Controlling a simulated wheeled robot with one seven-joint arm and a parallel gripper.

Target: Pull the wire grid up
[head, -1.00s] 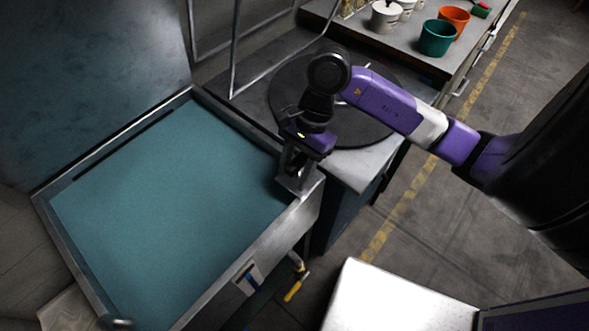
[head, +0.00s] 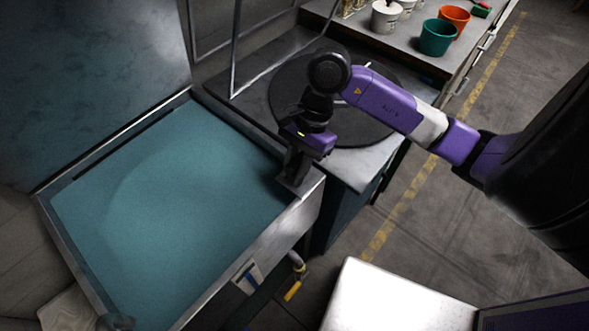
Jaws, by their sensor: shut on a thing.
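A metal-walled basin (head: 262,243) with a flat teal surface inside (head: 190,205) fills the left of the head view. I cannot make out a wire grid in or on it. My gripper (head: 293,178) points down at the basin's right corner. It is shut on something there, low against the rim. The held part is hidden by the dark fingers, so I cannot tell its shape.
A raised lid (head: 90,70) stands behind the basin. A bent metal rod (head: 234,60) rises behind its far corner. A dark round plate (head: 355,125) lies on the bench beyond my gripper. Green (head: 438,38) and orange (head: 455,18) pots stand farther back. Floor shows at right.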

